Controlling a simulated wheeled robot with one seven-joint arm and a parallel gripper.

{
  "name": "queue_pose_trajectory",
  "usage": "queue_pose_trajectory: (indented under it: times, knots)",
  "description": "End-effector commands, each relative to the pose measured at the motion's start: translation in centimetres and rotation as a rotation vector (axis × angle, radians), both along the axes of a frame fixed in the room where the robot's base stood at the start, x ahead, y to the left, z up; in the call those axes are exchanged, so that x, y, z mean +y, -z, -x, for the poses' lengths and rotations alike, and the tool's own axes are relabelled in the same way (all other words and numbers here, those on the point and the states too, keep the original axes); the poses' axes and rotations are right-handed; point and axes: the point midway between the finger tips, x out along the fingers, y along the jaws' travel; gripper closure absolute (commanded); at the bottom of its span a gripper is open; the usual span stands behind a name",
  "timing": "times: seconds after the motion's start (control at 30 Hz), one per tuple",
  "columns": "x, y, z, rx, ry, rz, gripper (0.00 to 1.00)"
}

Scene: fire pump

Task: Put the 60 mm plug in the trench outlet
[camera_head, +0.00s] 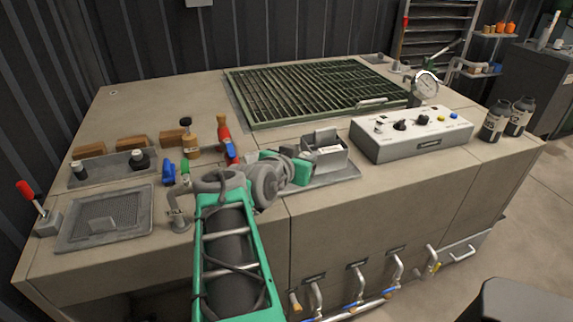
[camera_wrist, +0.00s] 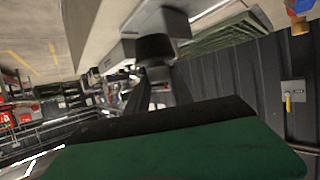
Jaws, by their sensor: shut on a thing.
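My gripper (camera_head: 298,170) reaches right over the middle of the bench, beside a grey box. In the wrist view my gripper (camera_wrist: 158,78) is shut on a dark round piece (camera_wrist: 155,46), which looks like a black plug; its size cannot be read. The held piece does not show in the head view, where my arm and the box crowd it. Two similar black-topped pieces (camera_head: 138,160) (camera_head: 80,170) stand in a shallow tray (camera_head: 108,177) at the left. I cannot pick out the trench outlet with certainty. A green grating (camera_head: 310,92) covers the trench at the back.
The grey box (camera_head: 325,152) stands on a plate right of my gripper. A control box (camera_head: 412,133), a gauge (camera_head: 425,85) and dark bottles (camera_head: 495,120) are farther right. A brass-and-black piece (camera_head: 192,145), a red-and-blue tool (camera_head: 226,138) and a mesh tray (camera_head: 105,215) are left.

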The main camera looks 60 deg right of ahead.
Motion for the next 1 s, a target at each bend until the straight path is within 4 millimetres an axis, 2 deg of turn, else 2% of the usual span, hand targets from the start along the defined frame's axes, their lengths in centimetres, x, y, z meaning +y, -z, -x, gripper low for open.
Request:
queue_pose_trajectory:
  times: [0.17,0.33,0.5,0.73,0.9,1.0]
  knots:
    - [-3.4,1.8,-1.7,0.005,0.006,-0.005,1.00]
    - [-7.7,4.0,-4.1,0.003,0.003,-0.003,1.00]
    - [-10.4,7.9,-5.6,0.004,0.002,-0.004,1.00]
    - [-12.1,10.1,-6.6,0.001,0.001,-0.001,1.00]
    - [-12.0,12.8,-6.6,0.002,0.000,-0.001,1.00]
    - [-12.0,12.8,-6.6,-0.001,0.000,0.002,1.00]
